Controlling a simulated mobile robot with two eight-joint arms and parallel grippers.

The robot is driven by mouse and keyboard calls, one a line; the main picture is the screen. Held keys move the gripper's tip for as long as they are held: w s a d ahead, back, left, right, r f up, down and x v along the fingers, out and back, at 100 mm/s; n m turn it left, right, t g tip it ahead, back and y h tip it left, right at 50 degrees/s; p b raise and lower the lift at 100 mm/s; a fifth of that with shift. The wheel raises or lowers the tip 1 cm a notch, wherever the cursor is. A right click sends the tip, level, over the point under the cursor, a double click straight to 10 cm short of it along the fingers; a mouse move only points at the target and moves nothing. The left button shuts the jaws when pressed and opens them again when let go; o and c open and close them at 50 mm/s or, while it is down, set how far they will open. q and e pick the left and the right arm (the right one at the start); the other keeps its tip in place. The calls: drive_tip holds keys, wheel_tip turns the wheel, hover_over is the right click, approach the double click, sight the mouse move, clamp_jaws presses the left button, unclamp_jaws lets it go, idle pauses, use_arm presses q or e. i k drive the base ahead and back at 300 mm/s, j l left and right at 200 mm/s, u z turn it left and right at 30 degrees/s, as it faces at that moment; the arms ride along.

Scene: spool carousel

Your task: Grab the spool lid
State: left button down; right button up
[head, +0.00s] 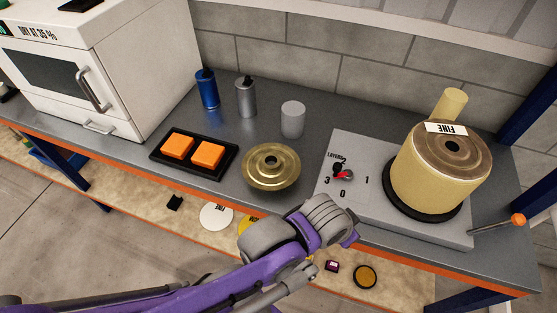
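A round brass-coloured disc with a raised hub and a central hole, which looks like the spool lid (271,167), lies flat near the front edge of the grey bench. My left arm comes in from the lower left, and its grey and purple end (326,222) is in front of the bench edge, below and right of the disc and apart from it in the picture. Its fingertips cannot be made out. A large yellowish spool (428,180) with a brown metal top labelled FINE stands on the grey dial unit at the right. My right gripper is not in view.
Left of the disc is a black tray (157,157) with two orange blocks. Behind are a blue bottle (207,90), a grey bottle (246,98) and a light grey cylinder (292,120). A dial unit (342,205) is right; a white oven (85,65) is left.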

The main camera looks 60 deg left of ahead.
sight(261, 176)
drive_tip(key=u, duration=2.1)
drive_tip(key=k+j+z, duration=0.2)
drive_tip(key=j, duration=0.45)
drive_tip(key=i+j, duration=0.1)
drive_tip(key=j, duration=0.15)
drive_tip(key=i+j+z, duration=0.15)
drive_tip(key=j, duration=0.15)
